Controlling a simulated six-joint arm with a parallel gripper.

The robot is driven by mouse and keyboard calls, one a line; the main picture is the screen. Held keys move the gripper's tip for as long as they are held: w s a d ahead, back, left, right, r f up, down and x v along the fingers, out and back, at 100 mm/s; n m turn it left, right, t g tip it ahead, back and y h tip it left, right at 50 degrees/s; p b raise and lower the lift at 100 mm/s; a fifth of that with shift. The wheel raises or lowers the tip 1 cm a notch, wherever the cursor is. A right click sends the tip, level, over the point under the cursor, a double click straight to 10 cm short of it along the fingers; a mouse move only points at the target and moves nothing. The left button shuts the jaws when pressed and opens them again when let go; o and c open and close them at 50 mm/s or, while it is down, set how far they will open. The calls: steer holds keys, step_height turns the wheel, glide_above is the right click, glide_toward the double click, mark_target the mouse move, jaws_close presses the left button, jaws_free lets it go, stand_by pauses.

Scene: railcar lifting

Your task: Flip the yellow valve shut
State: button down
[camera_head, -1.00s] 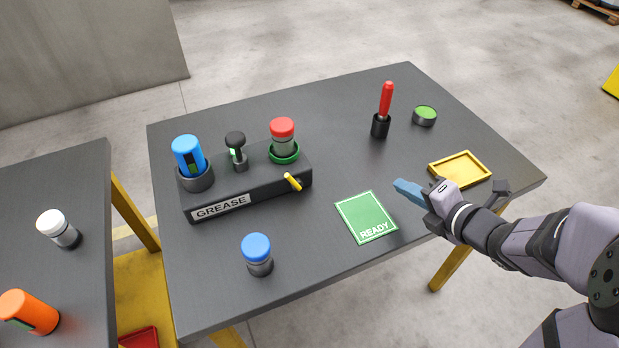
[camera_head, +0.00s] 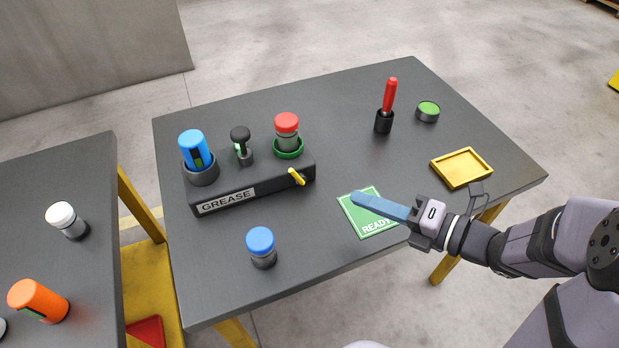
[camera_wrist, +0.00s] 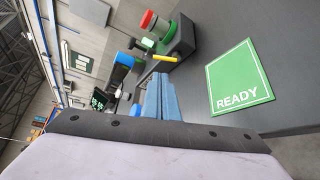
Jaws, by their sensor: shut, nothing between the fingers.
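The yellow valve (camera_head: 297,176) is a small lever on the front right of the dark GREASE block (camera_head: 255,186). In the wrist view the yellow valve (camera_wrist: 165,58) shows just beyond my fingertips, lying roughly level in that picture. My gripper (camera_head: 358,196) has blue fingers, shut and empty, reaching left over the green READY mat. In the head view its tips are right of and a little nearer than the valve, apart from it. The blue fingers also fill the middle of the wrist view (camera_wrist: 160,85).
The block carries a blue canister (camera_head: 196,150), a black-knobbed lever (camera_head: 241,143) and a red-capped jar (camera_head: 287,131). A blue-capped jar (camera_head: 261,247) stands in front. Table between valve and mat is clear.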

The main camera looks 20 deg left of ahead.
mark_target(297, 175)
steer(key=p+x, duration=0.1)
steer(key=x, duration=1.3)
steer(key=shift+p, duration=0.35)
steer(key=shift+s+a+n+h+b, duration=0.25)
steer(key=shift+n+h+b, duration=0.15)
steer(key=shift+n+b, duration=0.3)
steer(key=shift+s+a+f+n+t+h+b, duration=0.2)
steer(key=shift+s+a+n+t+h+b, duration=0.15)
steer(key=shift+b, duration=0.6)
steer(key=n+h+b, duration=0.1)
steer(key=b, duration=0.1)
steer(key=s+a+f+n+t+h+b, duration=0.1)
steer(key=b, duration=0.2)
steer(key=shift+s+a+n+t+h, duration=0.1)
steer(key=shift+s+n+t+h, duration=0.05)
steer(key=shift+n+t+h, duration=0.15)
steer(key=shift+s+a+f+b, duration=0.25)
steer(key=shift+f+b, duration=0.1)
steer(key=shift+b, duration=0.8)
steer(key=shift+r, duration=0.1)
steer(key=shift+w+d, duration=0.15)
steer(key=shift+w, duration=0.05)
steer(key=shift+w+d+p, duration=0.4)
steer(key=shift+d, duration=0.05)
